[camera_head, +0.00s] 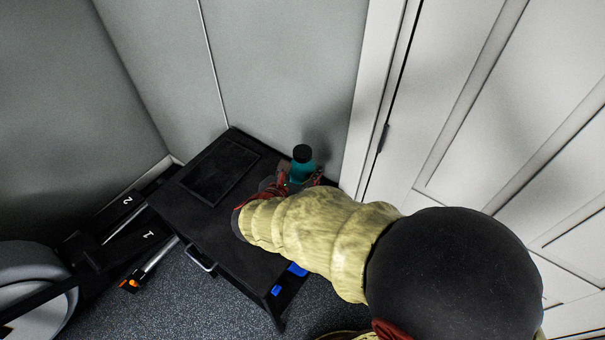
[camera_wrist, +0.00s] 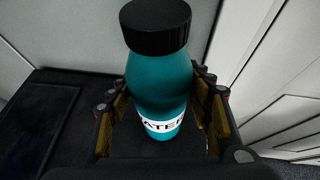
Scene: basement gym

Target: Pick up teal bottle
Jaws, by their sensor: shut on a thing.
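The teal bottle (camera_head: 301,172) has a black cap and stands upright at the back right of a black box-like stand (camera_head: 222,240). In the wrist view the bottle (camera_wrist: 160,85) fills the middle, and a white label with dark letters shows low on its side. My gripper (camera_head: 293,184) is at the bottle, with a finger on either side of it. In the wrist view my gripper (camera_wrist: 163,118) is shut on the bottle's body. My arm hides part of the stand. I cannot tell whether the bottle's base touches the top.
A grey wall (camera_head: 285,60) stands close behind the bottle, and a white panelled door (camera_head: 470,110) is to the right. A dark recessed panel (camera_head: 220,170) marks the stand's left top. Gym equipment (camera_head: 100,245) is on the floor at left.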

